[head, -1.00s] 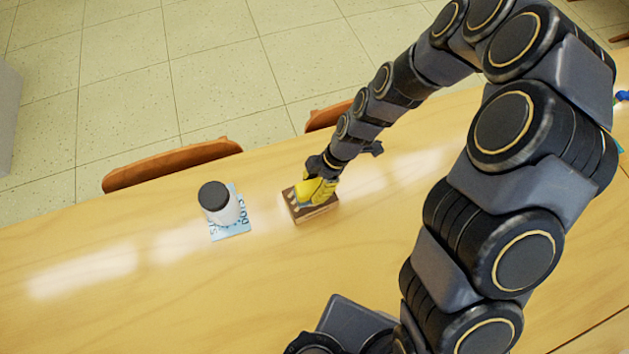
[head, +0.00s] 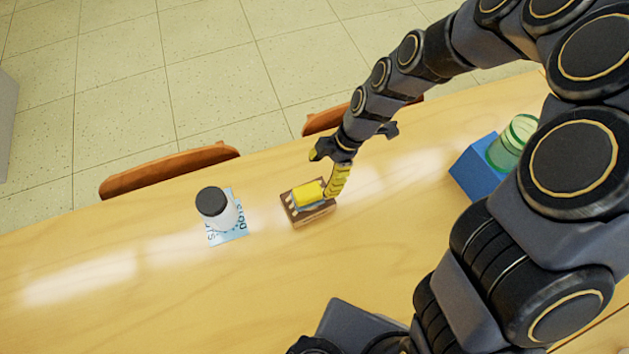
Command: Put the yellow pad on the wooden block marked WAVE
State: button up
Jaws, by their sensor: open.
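The yellow pad (head: 308,192), with a light blue lower edge, lies on top of the brown wooden block (head: 311,216) in the middle of the table. Pale marks show along the block's left side, too small to read. My gripper (head: 324,174) is open, just up and right of the pad. One yellow finger hangs close by the pad's right end; whether it touches cannot be told. The other finger points left, clear of the pad. The pad's right end is close to or partly behind the finger.
A white jar with a black lid (head: 218,208) stands on a light blue lettered card (head: 236,231) left of the block. A blue box (head: 472,172) and a green transparent jar (head: 513,142) stand at the right, partly behind my arm. Chairs (head: 170,170) line the far edge. The front left table is clear.

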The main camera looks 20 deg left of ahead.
jog(key=v, duration=0.6)
jog(key=s+d+r+m+h, duration=0.1)
jog(key=s+d+r+m, duration=0.3)
jog(key=m, duration=0.5)
jog(key=s+d+r+m+t+h, duration=0.1)
jog(key=s+d+r+m, duration=0.3)
jog(key=d+m, duration=0.5)
jog(key=s+d+r+m+h, duration=0.1)
jog(key=s+d+r+m, duration=0.4)
jog(key=s+d+m, duration=0.2)
jog(key=shift+m, duration=1)
jog(key=shift+w, duration=0.1)
